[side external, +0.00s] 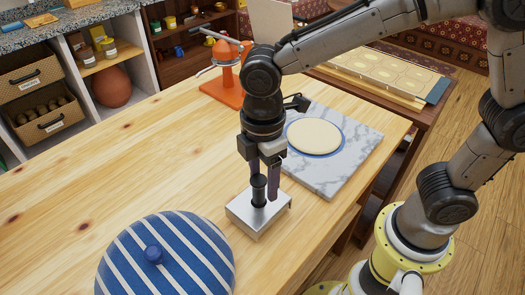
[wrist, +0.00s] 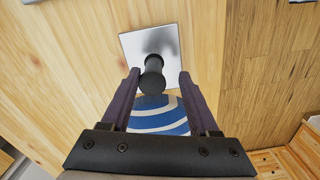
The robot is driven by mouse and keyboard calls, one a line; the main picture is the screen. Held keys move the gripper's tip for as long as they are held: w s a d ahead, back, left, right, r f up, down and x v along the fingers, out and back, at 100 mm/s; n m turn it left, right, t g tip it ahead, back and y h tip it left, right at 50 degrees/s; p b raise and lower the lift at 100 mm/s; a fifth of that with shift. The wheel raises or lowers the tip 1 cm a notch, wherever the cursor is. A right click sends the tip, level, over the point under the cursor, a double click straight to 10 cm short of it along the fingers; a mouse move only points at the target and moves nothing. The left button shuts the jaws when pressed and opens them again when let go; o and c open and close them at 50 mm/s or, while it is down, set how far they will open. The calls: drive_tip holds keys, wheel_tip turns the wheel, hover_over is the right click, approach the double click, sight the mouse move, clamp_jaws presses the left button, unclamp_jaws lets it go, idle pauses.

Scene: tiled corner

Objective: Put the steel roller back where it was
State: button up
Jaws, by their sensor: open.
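A flat, square steel block (side external: 250,216) with an upright black handle (side external: 259,188) stands on the wooden table; it is the only steel piece I see that could be the steel roller, though no roller shape shows. In the wrist view its bright square plate (wrist: 168,38) and dark handle (wrist: 152,78) also show. My gripper (side external: 264,186) points down over the block, its jaws open on either side of the handle. In the wrist view the fingertips (wrist: 158,74) are apart, with gaps on both sides of the handle.
A blue-and-white striped dome (side external: 190,262) with a knob stands at the front. A marble slab (side external: 350,165) bearing a pale disc (side external: 314,136) lies to the right. An orange device (side external: 222,85) stands at the back. The table's left middle is clear.

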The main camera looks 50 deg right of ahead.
wheel_tip(320, 180, up, 8)
drive_tip(key=shift+r, duration=0.1)
drive_tip(key=s+d+m+t, duration=0.2)
drive_tip(key=s+d+m, duration=0.3)
drive_tip(key=d+m, duration=0.2)
drive_tip(key=s+d+m+t, duration=0.3)
drive_tip(key=s+d+m, duration=0.3)
drive_tip(key=d, duration=0.5)
drive_tip(key=shift+s+d+m+t, duration=0.3)
drive_tip(key=shift+d+m, duration=0.05)
drive_tip(key=shift+m, duration=0.65)
